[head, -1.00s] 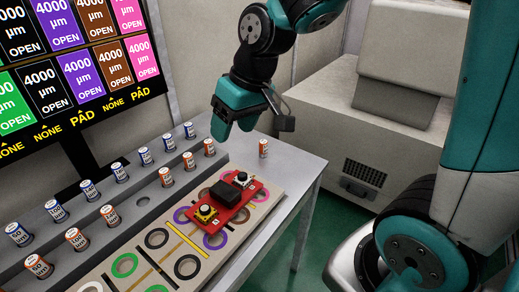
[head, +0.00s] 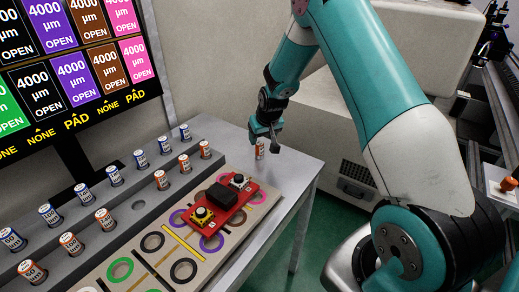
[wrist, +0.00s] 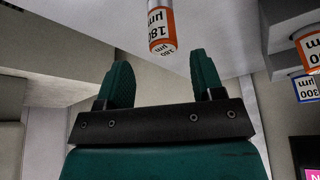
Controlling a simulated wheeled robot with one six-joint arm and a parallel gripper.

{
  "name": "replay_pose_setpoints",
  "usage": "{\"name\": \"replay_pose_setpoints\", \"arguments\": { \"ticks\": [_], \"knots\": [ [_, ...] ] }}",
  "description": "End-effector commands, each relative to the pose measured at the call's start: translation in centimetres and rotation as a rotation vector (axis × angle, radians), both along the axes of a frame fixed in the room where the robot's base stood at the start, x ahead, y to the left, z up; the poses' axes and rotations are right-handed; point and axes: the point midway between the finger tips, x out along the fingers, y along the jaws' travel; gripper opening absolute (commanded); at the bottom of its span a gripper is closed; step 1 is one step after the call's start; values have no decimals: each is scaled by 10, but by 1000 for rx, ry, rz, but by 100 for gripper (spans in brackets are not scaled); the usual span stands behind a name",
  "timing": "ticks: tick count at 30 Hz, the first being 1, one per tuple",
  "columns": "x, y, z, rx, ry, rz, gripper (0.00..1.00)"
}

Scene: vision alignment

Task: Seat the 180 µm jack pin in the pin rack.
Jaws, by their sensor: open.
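The 180 µm jack pin (head: 260,149), white with an orange band, stands on the bare table right of the pin rack. My gripper (head: 264,133) is by its top in the head view, partly overlapping it. In the wrist view the pin (wrist: 161,30) shows its 180 label just beyond my open fingertips (wrist: 162,72), roughly centred between them, with nothing held. The grey pin rack (head: 118,232) holds a row of blue-banded pins and a row of orange-banded pins. One empty round hole (head: 139,205) shows in the orange row.
A beige board (head: 150,268) with coloured rings lies in front of the rack, carrying a red module (head: 224,208). A display screen (head: 75,60) stands behind. The table's right edge (head: 305,195) is close to the pin. Another orange-topped item (head: 508,184) sits far right.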

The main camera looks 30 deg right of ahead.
Motion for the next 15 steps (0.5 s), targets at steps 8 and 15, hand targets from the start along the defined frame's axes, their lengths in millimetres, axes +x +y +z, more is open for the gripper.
{"name": "replay_pose_setpoints", "arguments": {
  "ticks": [8,15],
  "knots": [
    [6,1,-21,1,3,1,61],
    [15,2,-54,0,2,0,61]
  ]
}}
